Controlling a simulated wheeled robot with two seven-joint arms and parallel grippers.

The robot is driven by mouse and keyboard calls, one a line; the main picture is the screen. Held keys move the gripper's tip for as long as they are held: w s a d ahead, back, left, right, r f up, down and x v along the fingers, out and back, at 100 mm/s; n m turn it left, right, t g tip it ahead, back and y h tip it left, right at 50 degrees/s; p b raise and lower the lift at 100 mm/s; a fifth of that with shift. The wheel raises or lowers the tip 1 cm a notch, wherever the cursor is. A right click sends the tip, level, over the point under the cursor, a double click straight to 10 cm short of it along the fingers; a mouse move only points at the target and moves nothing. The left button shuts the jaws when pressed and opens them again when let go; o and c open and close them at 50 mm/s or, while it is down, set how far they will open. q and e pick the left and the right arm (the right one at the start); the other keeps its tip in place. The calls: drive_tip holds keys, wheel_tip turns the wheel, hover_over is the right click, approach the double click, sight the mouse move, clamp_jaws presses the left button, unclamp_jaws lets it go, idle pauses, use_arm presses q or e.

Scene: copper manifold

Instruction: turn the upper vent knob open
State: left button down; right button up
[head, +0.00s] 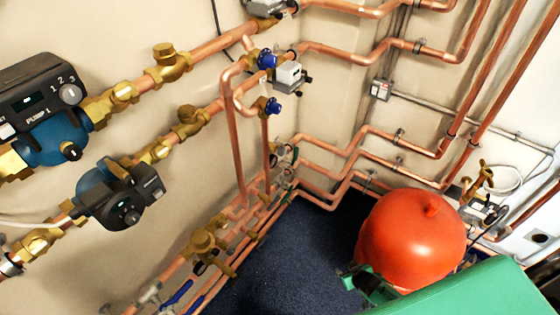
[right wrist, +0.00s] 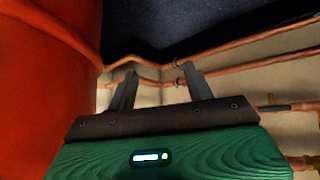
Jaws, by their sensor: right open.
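Two blue knobs sit on the copper pipework at the wall in the head view. The upper blue knob (head: 266,58) is beside a small white-and-grey valve box (head: 289,75). The lower blue knob (head: 272,107) is just below it. Which way the upper knob is turned is too small to tell. My right gripper (right wrist: 160,75) is open and empty in the right wrist view, its two fingers apart. In the head view it is partly seen low beside the red tank, well below and apart from both knobs. My left gripper is in neither view.
A red round tank (head: 412,240) stands close to my right gripper and fills the left of the right wrist view (right wrist: 45,80). Two pumps (head: 120,195) and brass valves line the left wall. Copper pipes run along both walls. Dark blue floor (head: 290,255) is open in the middle.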

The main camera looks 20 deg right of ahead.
drive_tip(key=w+d+r+t+y+b, duration=0.15)
drive_tip(key=w+r+t+b, duration=0.35)
drive_tip(key=w, duration=0.6)
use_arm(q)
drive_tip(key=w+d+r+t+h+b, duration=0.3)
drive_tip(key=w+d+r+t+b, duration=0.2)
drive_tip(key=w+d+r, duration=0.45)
use_arm(e)
drive_tip(key=n+t+y+b, duration=0.1)
drive_tip(key=n+y+b, duration=0.3)
drive_tip(key=y+b, duration=0.55)
approach(284, 153)
drive_tip(key=x, duration=0.8)
drive_tip(key=shift+b, duration=0.35)
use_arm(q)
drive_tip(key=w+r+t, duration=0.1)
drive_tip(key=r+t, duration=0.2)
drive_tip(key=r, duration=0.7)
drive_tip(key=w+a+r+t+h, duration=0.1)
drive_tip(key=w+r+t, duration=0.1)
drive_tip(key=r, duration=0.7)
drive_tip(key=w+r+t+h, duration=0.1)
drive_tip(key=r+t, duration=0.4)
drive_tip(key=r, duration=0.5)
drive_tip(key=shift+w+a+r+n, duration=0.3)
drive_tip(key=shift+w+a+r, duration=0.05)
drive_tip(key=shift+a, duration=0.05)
use_arm(e)
drive_tip(key=shift+w+a+r, duration=0.1)
drive_tip(key=shift+w+a, duration=0.35)
